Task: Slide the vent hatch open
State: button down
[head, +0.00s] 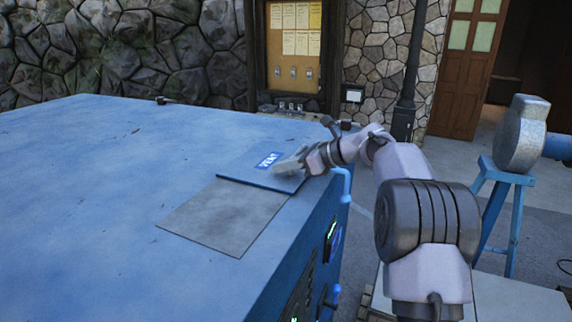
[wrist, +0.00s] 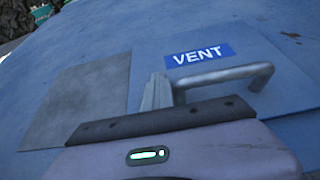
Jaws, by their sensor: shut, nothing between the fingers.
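The vent hatch (head: 238,180) is a flat blue panel with a blue-and-white VENT label on the top of a large blue cabinet. In the wrist view the hatch (wrist: 145,65) carries a grey bar handle (wrist: 235,75) below the label (wrist: 199,55). My gripper (head: 280,166) is low over the hatch beside the label and hides the handle in the head view. In the wrist view my gripper's shut fingers (wrist: 157,92) stand at the left end of the handle, with nothing between them. I cannot tell whether they touch it.
A flat grey rectangle (head: 222,215) lies beside the hatch on the cabinet top (head: 90,190); it also shows in the wrist view (wrist: 80,100). The cabinet's right side carries controls and blue handles (head: 343,185). A blue stand (head: 505,190) is at the right. The cabinet top's left is clear.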

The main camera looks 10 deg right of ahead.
jog(key=shift+w+d, duration=0.15)
jog(key=shift+w, duration=0.05)
jog(key=shift+s+r, duration=0.1)
jog(key=shift+r, duration=0.15)
jog(key=r, duration=0.1)
jog(key=s+a+r, duration=0.1)
jog(key=shift+s+a+r, duration=0.2)
jog(key=shift+s+r, duration=0.1)
jog(key=shift+d, duration=0.25)
jog(key=s+d+r, duration=0.2)
jog(key=s+d, duration=0.5)
jog(key=d, duration=0.2)
jog(key=shift+s, duration=0.15)
jog(key=shift+f, duration=0.1)
